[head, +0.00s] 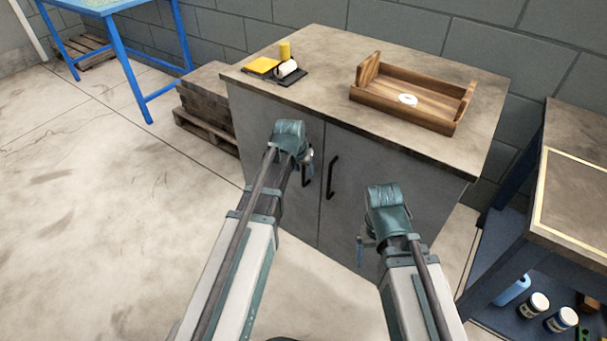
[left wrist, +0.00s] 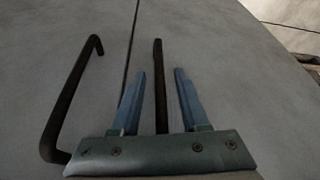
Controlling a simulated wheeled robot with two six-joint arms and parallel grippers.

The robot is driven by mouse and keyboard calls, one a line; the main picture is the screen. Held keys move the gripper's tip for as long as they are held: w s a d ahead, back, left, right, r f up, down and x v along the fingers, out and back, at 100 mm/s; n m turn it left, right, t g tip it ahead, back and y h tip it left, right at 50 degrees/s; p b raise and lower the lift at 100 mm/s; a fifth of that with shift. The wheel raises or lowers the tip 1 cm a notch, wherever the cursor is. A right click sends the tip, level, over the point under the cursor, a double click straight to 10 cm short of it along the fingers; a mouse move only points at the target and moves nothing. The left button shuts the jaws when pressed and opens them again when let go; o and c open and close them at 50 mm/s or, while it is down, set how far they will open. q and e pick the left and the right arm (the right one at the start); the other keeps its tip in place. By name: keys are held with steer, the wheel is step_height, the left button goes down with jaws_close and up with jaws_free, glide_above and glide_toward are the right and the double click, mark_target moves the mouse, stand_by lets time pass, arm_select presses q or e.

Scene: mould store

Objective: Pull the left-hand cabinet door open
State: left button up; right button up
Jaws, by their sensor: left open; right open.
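The grey cabinet has a left-hand door (head: 250,128) and a right-hand door (head: 352,205), both closed, with a narrow seam between them. The black handle of the left-hand door (head: 306,179) is partly hidden by my left gripper (head: 308,160) in the head view. In the left wrist view, my left gripper (left wrist: 158,88) is open, with this handle (left wrist: 160,75) between its two fingers and a gap showing on each side. The right-hand door's handle (head: 332,177) stands free; it also shows in the left wrist view (left wrist: 72,98). My right gripper (head: 364,246) is open in front of the right-hand door.
On the cabinet top (head: 330,58) are a wooden tray (head: 425,95), a yellow cup (head: 285,50) and a few small items. A dark shelf unit (head: 515,240) with tins stands at the right. Clear concrete floor (head: 110,220) lies to the left.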

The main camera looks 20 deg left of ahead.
arm_select(q)
steer(key=shift+c, duration=0.3)
jaws_close()
stand_by(1.2)
